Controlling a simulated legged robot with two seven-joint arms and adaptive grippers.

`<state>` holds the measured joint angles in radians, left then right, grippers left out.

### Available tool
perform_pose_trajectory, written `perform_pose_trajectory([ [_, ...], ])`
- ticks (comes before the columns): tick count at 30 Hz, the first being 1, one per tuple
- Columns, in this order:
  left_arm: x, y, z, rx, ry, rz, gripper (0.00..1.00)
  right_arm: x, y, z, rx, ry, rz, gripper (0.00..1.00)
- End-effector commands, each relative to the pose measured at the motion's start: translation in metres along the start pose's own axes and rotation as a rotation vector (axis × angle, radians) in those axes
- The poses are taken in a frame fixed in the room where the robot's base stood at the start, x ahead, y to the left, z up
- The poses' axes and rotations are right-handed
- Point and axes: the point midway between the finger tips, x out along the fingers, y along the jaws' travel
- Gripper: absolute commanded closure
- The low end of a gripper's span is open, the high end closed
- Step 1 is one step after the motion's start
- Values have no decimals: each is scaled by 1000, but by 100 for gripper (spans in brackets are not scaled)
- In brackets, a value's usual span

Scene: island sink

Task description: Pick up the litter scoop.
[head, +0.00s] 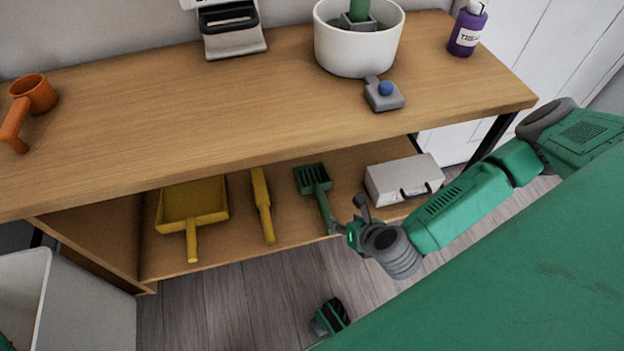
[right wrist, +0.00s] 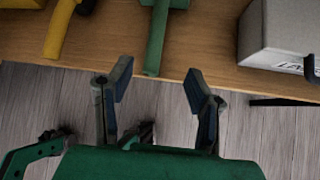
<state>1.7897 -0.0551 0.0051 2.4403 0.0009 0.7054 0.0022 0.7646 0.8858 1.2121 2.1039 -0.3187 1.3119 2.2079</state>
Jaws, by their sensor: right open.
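The litter scoop (head: 315,180) is green with a slotted head. It lies on the lower shelf, with its handle pointing toward the shelf's front edge. In the right wrist view its green handle (right wrist: 158,38) comes down to the edge, its end just ahead of the gap between my fingers. My right gripper (head: 348,217) is open and empty at the front edge, near the handle end. In the right wrist view both fingers of this gripper (right wrist: 157,82) stand apart, one on each side of the handle's line. My left gripper is not in view.
On the lower shelf (head: 290,228), a yellow dustpan (head: 192,202) and a yellow tool (head: 262,205) lie left of the scoop. A grey-white box (head: 400,180) stands to its right. The wooden tabletop (head: 200,110) overhangs the shelf. A pale bin (head: 80,300) stands at lower left.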

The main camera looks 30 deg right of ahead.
Motion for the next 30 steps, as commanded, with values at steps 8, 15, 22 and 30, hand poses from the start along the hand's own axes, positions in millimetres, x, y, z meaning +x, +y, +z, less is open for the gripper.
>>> perform_pose_trajectory([
  [8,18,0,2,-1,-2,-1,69,45,-1,-2,3,-2,-1,54],
  [15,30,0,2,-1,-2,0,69,82,-1,-2,3,1,1,54],
  [22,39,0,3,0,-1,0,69,100,0,-1,4,0,0,54],
  [30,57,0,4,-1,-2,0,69,136,1,0,2,1,0,54],
])
